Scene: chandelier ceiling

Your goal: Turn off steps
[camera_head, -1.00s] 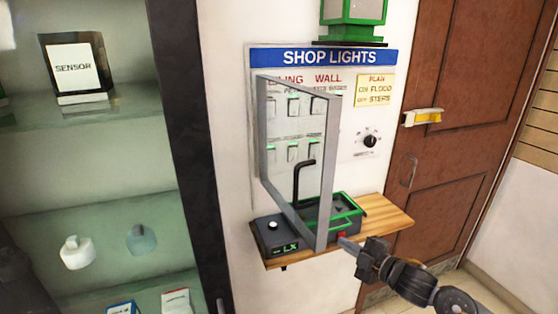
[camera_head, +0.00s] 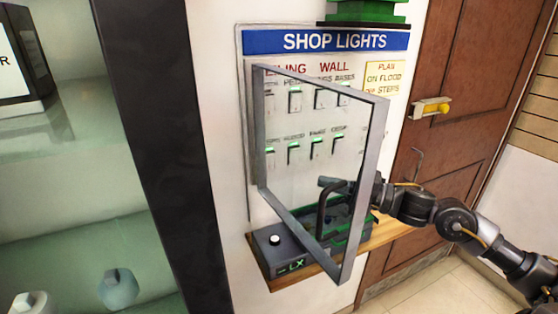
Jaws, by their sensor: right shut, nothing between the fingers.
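The SHOP LIGHTS panel (camera_head: 245,120) is on the white wall, with two rows of switches. An upper-row switch (camera_head: 295,101) and a lower-row switch (camera_head: 293,153) show through a grey-framed clear cover (camera_head: 262,140), which stands swung out from the panel. Green lines mark several switches. The yellow plan card (camera_head: 385,79) reads ON FLOOD, OFF STEPS. The small switch labels are too blurred to read surely. My right gripper (camera_head: 327,183) is shut and empty, seen through the cover, below the lower switches. Its wrist passes behind the cover's right frame. My left gripper is not in view.
Below is a wooden shelf (camera_head: 385,236) with a dark box marked LX (camera_head: 285,258) and a green-edged tray partly hidden. A glass cabinet is at left, a brown door (camera_head: 460,120) at right.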

